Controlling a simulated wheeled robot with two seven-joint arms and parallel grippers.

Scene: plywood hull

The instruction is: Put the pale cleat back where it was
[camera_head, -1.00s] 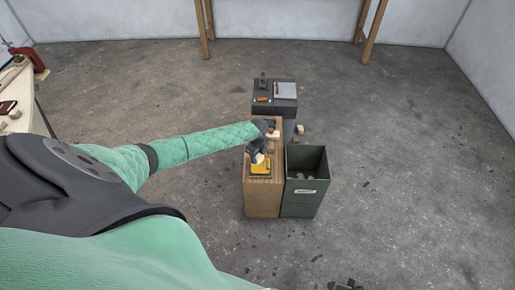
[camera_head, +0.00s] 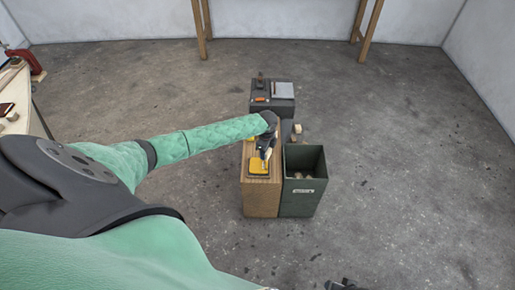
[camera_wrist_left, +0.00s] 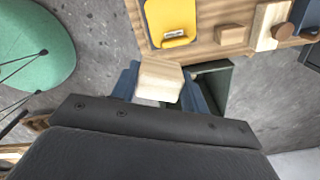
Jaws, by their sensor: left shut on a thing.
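My left gripper (camera_head: 265,157) is over the wooden box top, by the far edge of a yellow tray (camera_head: 258,167). In the left wrist view the left gripper (camera_wrist_left: 163,88) is shut on the pale cleat (camera_wrist_left: 159,80), a light wooden block between its blue fingers. The cleat appears held above the box, near the green bin. The yellow tray (camera_wrist_left: 171,22) lies beyond it in that view. A dark piece at the bottom edge of the head view may be my right gripper (camera_head: 343,285); its jaws cannot be made out.
A plywood-coloured box (camera_head: 262,200) stands beside a green bin (camera_head: 303,197) with scraps inside. Behind is a dark toolbox (camera_head: 273,105). On the wood in the wrist view sit a brown block (camera_wrist_left: 232,36) and another pale block (camera_wrist_left: 264,30). The floor around is open.

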